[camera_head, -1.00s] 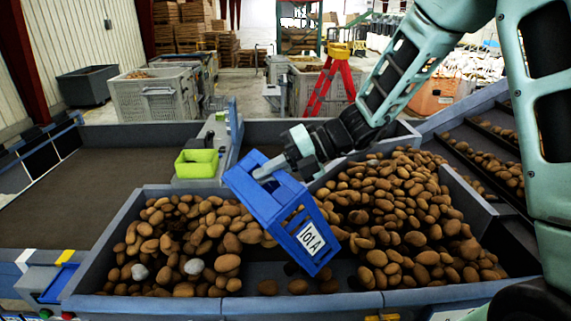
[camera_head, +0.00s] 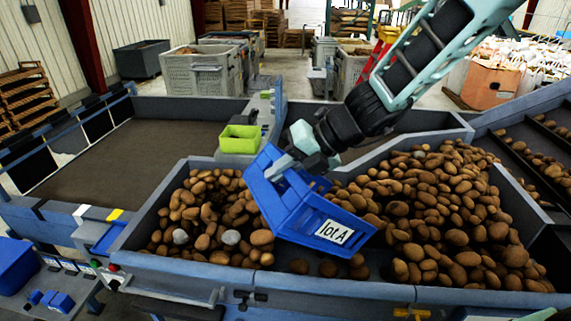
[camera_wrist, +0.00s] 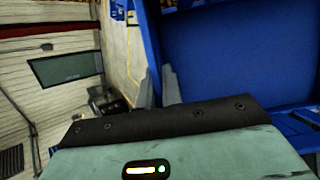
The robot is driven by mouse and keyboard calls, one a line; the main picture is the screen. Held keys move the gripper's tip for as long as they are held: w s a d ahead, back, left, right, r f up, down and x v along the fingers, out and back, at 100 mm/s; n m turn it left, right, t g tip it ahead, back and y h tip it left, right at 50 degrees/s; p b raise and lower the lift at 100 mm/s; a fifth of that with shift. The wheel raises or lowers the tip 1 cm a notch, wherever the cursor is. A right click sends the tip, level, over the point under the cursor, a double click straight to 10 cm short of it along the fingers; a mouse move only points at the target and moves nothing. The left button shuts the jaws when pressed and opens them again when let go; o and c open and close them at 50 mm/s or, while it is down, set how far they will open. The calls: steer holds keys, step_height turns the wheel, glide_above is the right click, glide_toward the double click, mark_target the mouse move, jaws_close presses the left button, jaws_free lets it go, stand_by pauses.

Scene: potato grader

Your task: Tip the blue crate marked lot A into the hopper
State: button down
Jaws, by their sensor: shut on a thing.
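The blue crate (camera_head: 287,211) with a white "lot A" label (camera_head: 333,231) hangs tilted over the middle of the hopper (camera_head: 340,288). My gripper (camera_head: 284,167) is shut on the crate's upper left edge. In the wrist view the blue crate (camera_wrist: 235,60) fills the right side, close to the gripper body.
A small green bin (camera_head: 240,146) sits on the ledge behind the hopper, left of the crate. An empty dark belt (camera_head: 135,160) lies at the left. A sloped conveyor with potatoes (camera_head: 545,160) rises at the right. A blue bin (camera_head: 14,268) stands at the lower left.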

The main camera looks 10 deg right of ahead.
steer(key=s+a+f+n+t+h, duration=0.1)
steer(key=a+f+h, duration=0.7)
steer(key=f, duration=0.8)
steer(key=shift+s+a+n+t, duration=0.45)
steer(key=shift+s+a, duration=0.45)
steer(key=shift+a, duration=0.35)
